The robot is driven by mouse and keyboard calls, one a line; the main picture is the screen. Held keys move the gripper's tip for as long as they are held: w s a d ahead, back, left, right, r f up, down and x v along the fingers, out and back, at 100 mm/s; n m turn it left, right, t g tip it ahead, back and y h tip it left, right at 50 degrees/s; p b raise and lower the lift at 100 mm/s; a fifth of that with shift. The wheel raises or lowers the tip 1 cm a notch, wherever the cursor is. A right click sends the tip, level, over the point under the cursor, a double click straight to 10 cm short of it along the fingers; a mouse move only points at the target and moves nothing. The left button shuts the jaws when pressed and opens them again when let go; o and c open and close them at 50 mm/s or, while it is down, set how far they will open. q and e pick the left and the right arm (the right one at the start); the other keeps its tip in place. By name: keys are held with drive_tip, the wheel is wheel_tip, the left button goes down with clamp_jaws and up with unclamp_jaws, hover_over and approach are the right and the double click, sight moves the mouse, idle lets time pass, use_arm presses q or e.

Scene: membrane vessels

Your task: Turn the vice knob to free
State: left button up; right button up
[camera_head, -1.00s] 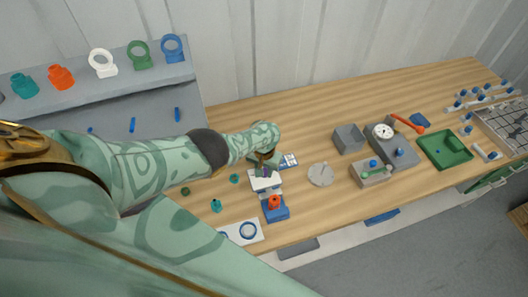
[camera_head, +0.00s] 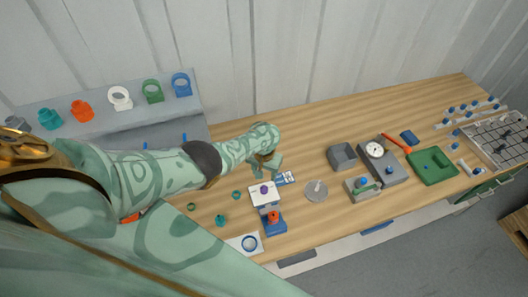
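A small blue stand (camera_head: 273,228) with an orange-red knob-like part (camera_head: 274,216) stands near the front edge of the bench. Directly behind it is a white block (camera_head: 263,198) with a small purple piece (camera_head: 264,188) on top. I cannot tell for sure which of these is the vice knob, or how it is turned. My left gripper (camera_head: 269,165) is just behind and above the white block, apart from the orange-red part. Its fingers are small and partly hidden by my wrist, so their opening is unclear. My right gripper is not in view.
A clear round disc (camera_head: 316,191) lies right of the block. Further right are a grey open box (camera_head: 342,156), a gauge unit (camera_head: 378,154) and a green tray (camera_head: 432,166). Small teal parts (camera_head: 221,220) and a white plate with a blue ring (camera_head: 243,243) lie left.

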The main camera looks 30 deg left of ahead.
use_arm(q)
drive_tip(key=shift+r+b, duration=0.3)
drive_tip(key=shift+r, duration=2.45)
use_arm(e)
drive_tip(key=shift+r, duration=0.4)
